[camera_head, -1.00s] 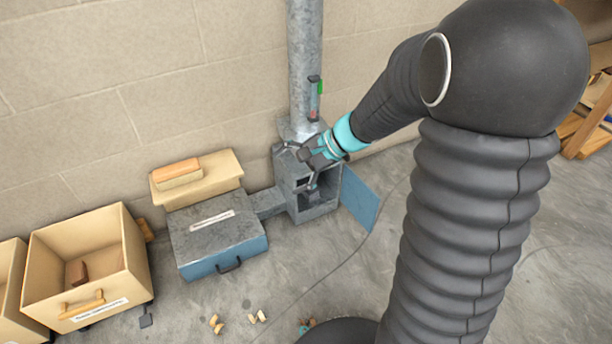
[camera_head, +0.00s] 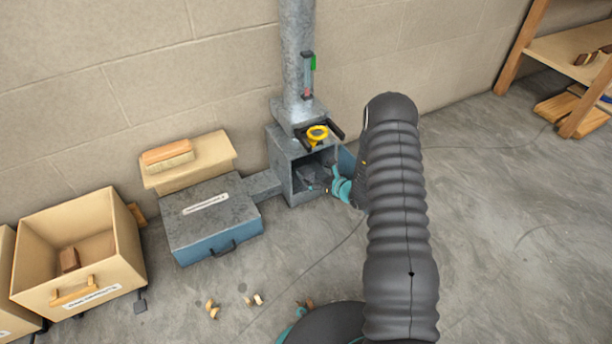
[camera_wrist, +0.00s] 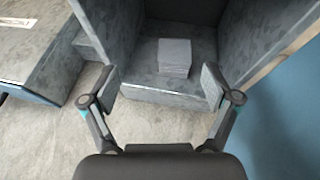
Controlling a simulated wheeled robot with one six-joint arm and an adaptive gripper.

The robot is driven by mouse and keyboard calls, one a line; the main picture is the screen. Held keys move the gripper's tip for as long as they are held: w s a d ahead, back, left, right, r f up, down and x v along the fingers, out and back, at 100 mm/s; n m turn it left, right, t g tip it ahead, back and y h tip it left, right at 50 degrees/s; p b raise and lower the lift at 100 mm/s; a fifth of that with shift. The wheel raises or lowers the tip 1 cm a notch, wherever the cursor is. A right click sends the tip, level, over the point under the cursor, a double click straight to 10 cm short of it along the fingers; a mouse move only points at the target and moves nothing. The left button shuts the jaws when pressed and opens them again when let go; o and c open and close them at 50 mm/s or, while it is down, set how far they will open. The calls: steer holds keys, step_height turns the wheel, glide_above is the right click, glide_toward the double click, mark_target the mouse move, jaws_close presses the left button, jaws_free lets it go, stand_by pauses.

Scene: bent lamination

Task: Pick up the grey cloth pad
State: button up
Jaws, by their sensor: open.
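The grey cloth pad (camera_wrist: 174,57) shows in the wrist view as a small square, layered grey block. It rests on the floor of the open metal box (camera_wrist: 127,45), which also shows in the head view (camera_head: 293,181). My gripper (camera_wrist: 160,86) is open and empty, with one finger on each side of the box mouth and the pad a little beyond the fingertips, right of the middle. In the head view my gripper (camera_head: 322,178) is at the box opening, and I cannot make out the pad there.
A blue door (camera_wrist: 291,115) stands open on the right of the box. A yellow ring-shaped thing (camera_head: 317,134) sits on top beside the pipe (camera_head: 297,50). A low metal case (camera_head: 212,221) adjoins at left. Wooden bins (camera_head: 82,250) stand farther left. Small wooden bits (camera_head: 212,309) lie on the floor.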

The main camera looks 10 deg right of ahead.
mark_target(303, 169)
steer(key=shift+m+t+h, duration=0.4)
steer(key=shift+m+h, duration=0.4)
steer(key=shift+m, duration=0.1)
steer(key=w+f, duration=0.4)
steer(key=w+f+b, duration=0.1)
steer(key=w+f, duration=0.1)
steer(key=shift+w+a, duration=0.25)
steer(key=shift+w, duration=0.15)
steer(key=shift+a+b+x, duration=0.15)
steer(key=shift+b+x, duration=0.1)
steer(key=shift+x, duration=1.3)
steer(key=shift+a+b+x, duration=0.2)
steer(key=shift+x, duration=1.35)
steer(key=shift+r, duration=0.15)
steer(key=c, duration=0.8)
steer(key=shift+c, duration=0.2)
